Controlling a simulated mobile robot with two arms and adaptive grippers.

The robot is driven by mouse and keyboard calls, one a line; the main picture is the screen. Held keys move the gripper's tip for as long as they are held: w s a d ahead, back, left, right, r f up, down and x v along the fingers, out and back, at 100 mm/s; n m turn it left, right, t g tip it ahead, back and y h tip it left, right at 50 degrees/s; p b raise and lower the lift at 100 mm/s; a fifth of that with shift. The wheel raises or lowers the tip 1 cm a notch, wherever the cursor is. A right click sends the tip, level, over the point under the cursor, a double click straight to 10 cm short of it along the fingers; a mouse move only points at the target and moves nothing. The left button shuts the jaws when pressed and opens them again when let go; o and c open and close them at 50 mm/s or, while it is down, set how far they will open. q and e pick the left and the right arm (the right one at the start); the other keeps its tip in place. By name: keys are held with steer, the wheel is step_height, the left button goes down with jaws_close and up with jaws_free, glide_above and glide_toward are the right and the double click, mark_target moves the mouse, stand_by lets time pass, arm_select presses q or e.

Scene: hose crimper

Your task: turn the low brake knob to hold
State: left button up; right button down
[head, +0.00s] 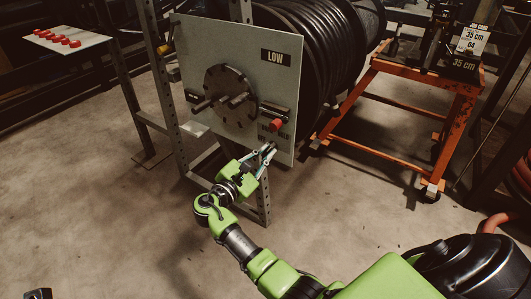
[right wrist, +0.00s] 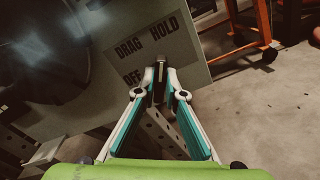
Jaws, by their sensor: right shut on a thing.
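The grey upright panel (head: 205,60) carries a black LOW label (head: 282,57) in the head view. My right gripper (head: 268,151) is at the panel's lower right corner, with its fingers closed together. In the right wrist view, the right gripper (right wrist: 160,84) is shut on a small dark knob (right wrist: 160,66), gripped at the fingertips. The words DRAG (right wrist: 129,47), HOLD (right wrist: 164,28) and OFF (right wrist: 133,77) are printed on the panel beside it. The fingers hide part of the knob, so I cannot tell its exact setting.
A red-ended part (head: 276,125) sticks out just above my right gripper. A bolted round hub (head: 229,92) is at the panel's middle, with a black hose reel (head: 310,45) behind. An orange cart (head: 400,66) stands to the right. The floor in front is clear.

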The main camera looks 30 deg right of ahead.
steer(key=c, duration=2.1)
jaws_free()
steer(key=v, duration=0.7)
steer(key=shift+a, duration=0.25)
steer(key=shift+f, duration=0.1)
